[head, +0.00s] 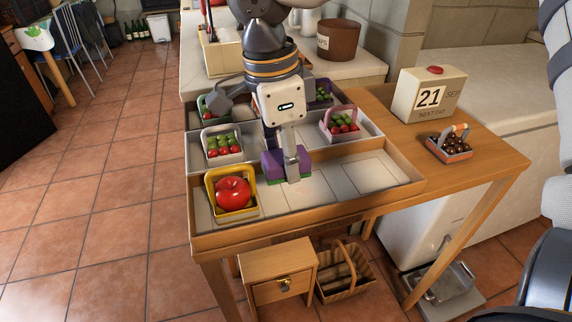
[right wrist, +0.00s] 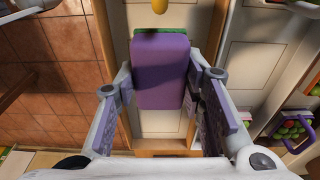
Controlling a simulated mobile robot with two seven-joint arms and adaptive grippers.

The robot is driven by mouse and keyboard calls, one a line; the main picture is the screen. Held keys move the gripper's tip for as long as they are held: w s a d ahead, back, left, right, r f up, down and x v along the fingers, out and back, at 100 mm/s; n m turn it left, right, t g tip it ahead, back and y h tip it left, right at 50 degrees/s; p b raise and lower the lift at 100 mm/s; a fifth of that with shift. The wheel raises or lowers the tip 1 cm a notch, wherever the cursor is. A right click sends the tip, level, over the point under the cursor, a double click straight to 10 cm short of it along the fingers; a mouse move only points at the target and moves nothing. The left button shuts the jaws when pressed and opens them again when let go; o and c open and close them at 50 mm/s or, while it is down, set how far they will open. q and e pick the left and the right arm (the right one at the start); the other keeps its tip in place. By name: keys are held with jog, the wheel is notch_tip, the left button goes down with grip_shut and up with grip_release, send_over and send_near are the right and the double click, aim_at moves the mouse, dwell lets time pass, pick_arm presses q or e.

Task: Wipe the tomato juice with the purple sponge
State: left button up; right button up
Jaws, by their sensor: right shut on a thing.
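The purple sponge (head: 272,163) with a green underside is in the front compartment of the wooden tray table, at or just above its pale tiled floor. My right gripper (head: 287,168) comes down from above and is shut on it. In the right wrist view the sponge (right wrist: 160,72) sits between the two fingers, purple side toward the camera. I see no tomato juice; the sponge and gripper hide part of the tiles. My left gripper is not in view.
A yellow basket (head: 213,205) with a red tomato (head: 233,192) stands left of the sponge. Baskets of small fruit, such as a pink one (head: 325,126), stand in the row behind. Bare tiles (head: 365,173) lie to the right. A calendar block (head: 425,97) stands farther right.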

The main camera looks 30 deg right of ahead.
jog(key=shift+r, duration=1.45)
